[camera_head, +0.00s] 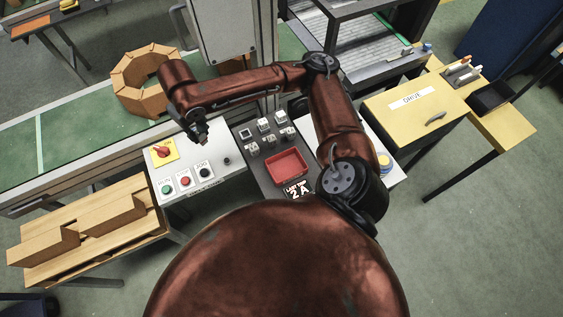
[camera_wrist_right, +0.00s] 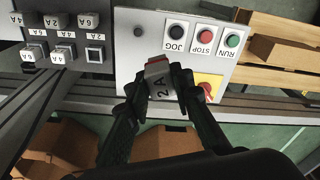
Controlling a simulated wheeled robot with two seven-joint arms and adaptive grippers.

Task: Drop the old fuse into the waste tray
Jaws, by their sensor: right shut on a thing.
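My right gripper (camera_head: 202,138) hangs above the white control panel. In the right wrist view the gripper (camera_wrist_right: 160,84) is shut on a grey fuse (camera_wrist_right: 160,77) marked "2 A", with a reddish end. The fuse is held clear, between the panel's buttons and the camera. The red waste tray (camera_head: 287,164) lies empty on the dark panel, to the right of the gripper in the head view; the wrist view does not show it. Several fuses (camera_head: 265,125) sit in sockets behind the tray, and one socket (camera_wrist_right: 95,54) is empty. My left gripper is not in view.
The white panel carries a red rotary switch (camera_head: 162,151) on yellow and RUN, STOP and JOG buttons (camera_head: 185,181). Cardboard boxes (camera_head: 112,215) lie on a pallet at left. A yellow DRIVE cabinet (camera_head: 415,110) stands right.

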